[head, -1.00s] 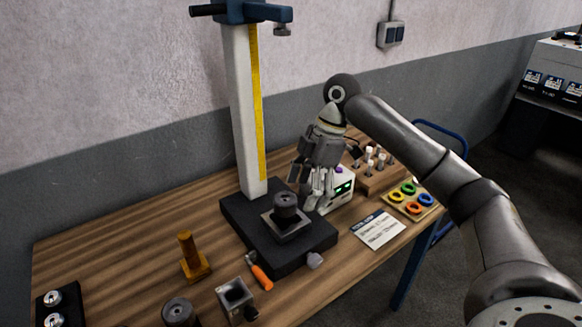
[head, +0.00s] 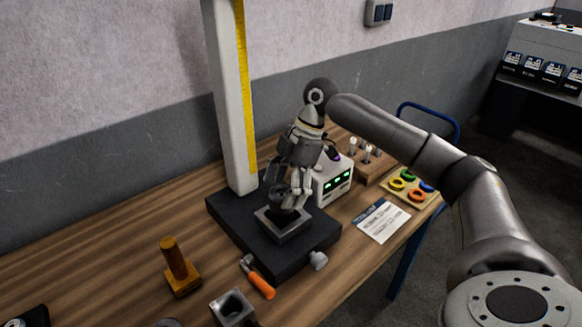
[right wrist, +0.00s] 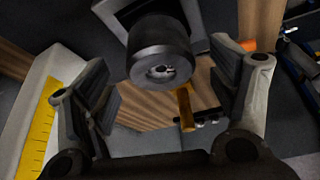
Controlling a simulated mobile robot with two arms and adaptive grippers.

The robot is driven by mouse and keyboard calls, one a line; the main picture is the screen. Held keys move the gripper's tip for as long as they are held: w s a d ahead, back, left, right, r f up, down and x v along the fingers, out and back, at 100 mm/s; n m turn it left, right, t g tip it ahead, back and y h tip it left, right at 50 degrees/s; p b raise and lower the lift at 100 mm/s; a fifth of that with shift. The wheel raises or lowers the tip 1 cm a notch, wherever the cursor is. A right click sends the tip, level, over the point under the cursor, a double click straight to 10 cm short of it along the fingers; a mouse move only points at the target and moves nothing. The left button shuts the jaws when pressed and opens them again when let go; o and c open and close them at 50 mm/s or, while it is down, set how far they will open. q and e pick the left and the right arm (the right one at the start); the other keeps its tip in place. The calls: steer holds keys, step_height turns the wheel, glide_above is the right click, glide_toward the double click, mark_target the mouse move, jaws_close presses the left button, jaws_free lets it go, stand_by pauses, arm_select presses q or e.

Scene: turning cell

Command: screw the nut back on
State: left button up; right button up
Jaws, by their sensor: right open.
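A dark round piece (head: 283,196) stands on a square grey plate (head: 268,228) on the black base (head: 285,262) of the column stand. It may be the nut; I cannot tell for sure. My right gripper (head: 289,190) is open, pointing down at this piece, its fingers hiding part of it. In the right wrist view the dark cylinder (right wrist: 160,50), with a recess in its end face, lies between the spread fingers (right wrist: 165,85), with gaps on both sides. A brass post (head: 175,262) on a small foot stands left of the base. My left gripper is not in view.
The pale column (head: 230,100) with a yellow scale rises close behind the gripper. A box with green lights (head: 334,183) stands just right. An orange-handled tool (head: 261,285) and a hollow grey block (head: 232,305) lie in front.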

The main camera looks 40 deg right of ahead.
steer(key=shift+x, duration=0.9)
steer(key=shift+s+a+f, duration=0.1)
steer(key=shift+a+f, duration=0.05)
steer(key=shift+f, duration=0.1)
steer(key=c, duration=1.2)
steer(key=m+t+p, duration=0.1)
steer(key=m+p, duration=0.3)
steer(key=m+t+h+p, duration=0.1)
steer(key=m+p, duration=0.3)
steer(key=shift+t+h, duration=0.3)
steer(key=shift+m+p, duration=0.5)
steer(key=shift+p, duration=0.05)
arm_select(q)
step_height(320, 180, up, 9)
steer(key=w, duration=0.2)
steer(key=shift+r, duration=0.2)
arm_select(e)
steer(key=shift+f, duration=0.15)
